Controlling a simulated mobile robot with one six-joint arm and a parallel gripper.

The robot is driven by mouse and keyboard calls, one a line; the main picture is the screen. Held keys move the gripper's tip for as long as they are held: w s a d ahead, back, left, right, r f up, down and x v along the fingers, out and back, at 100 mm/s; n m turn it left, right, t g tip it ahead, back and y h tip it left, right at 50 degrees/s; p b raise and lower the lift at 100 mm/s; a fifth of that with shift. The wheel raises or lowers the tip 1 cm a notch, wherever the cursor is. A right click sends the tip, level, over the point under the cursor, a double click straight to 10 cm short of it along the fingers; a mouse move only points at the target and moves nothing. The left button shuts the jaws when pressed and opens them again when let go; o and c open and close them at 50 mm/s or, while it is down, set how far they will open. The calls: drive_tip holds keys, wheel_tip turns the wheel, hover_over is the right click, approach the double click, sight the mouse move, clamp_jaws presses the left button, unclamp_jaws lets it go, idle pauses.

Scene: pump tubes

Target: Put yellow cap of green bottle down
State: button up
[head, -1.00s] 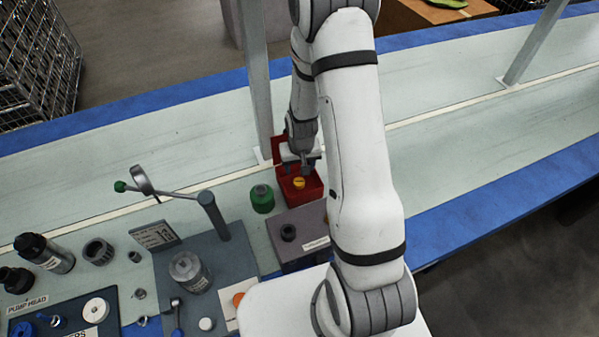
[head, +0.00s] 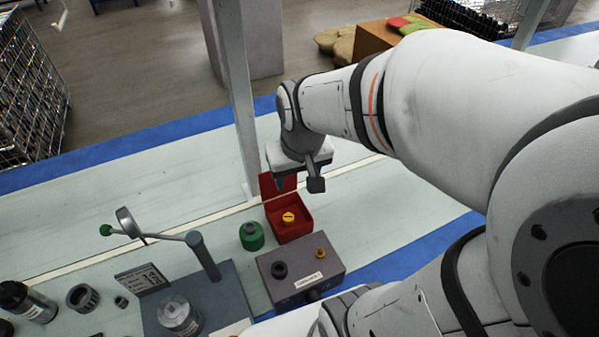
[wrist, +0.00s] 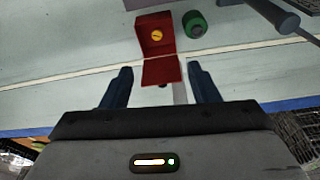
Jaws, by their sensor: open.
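The yellow cap (head: 288,216) lies inside the open red box (head: 294,231). It also shows in the wrist view (wrist: 156,36), in the box's tray. The green bottle (head: 252,236) stands just left of the box in the head view, with a dark top; it also shows in the wrist view (wrist: 194,25). My gripper (head: 316,184) is above and behind the red box, clear of the cap.
A grey box (head: 305,275) with a black knob and a small orange-yellow knob stands in front of the red box. A lever press (head: 205,255) is at left. A grey post (head: 238,110) rises behind the red box. The bench right of the box is clear.

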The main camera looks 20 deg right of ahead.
drive_tip(key=s+r, duration=0.3)
drive_tip(key=s, duration=0.2)
drive_tip(key=shift+s+a, duration=0.2)
drive_tip(key=shift+r, duration=0.1)
idle(1.0)
